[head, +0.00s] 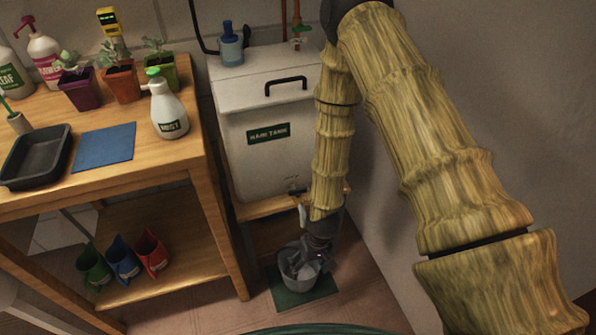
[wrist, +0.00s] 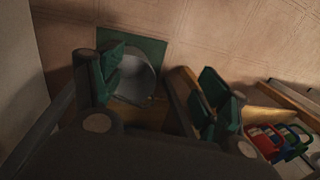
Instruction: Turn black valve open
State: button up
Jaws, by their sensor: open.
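The white tank (head: 262,165) labelled "RAIN TANK" stands on a wooden stand in the head view. A small black valve (head: 296,192) shows low on its front, close beside my arm; its handle position is too small to tell. My gripper (head: 318,258) points down, below the valve and over a grey bucket (head: 289,272). In the wrist view my gripper (wrist: 160,88) is open, its green-padded fingers spread apart with nothing held between them. The valve cannot be made out in the wrist view. The bucket (wrist: 139,80) shows beyond the left finger.
The bucket stands on a green mat (head: 288,299) on the tiled floor. A wooden bench (head: 140,180) at left carries potted seedlings, a mist bottle (head: 168,112), a black tray (head: 36,152) and a blue mat (head: 105,148). Coloured watering cups (head: 122,258) sit on its lower shelf. A wall stands close at right.

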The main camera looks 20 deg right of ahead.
notch_tip(320, 180, up, 28)
jog(key=h+p, duration=0.2)
jog(key=p, duration=1.5)
send_over(298, 189)
jog(key=shift+f+p, duration=0.9)
jog(key=shift+f, duration=4.45)
jog(key=shift+c, duration=0.4)
jog(key=c, duration=0.9)
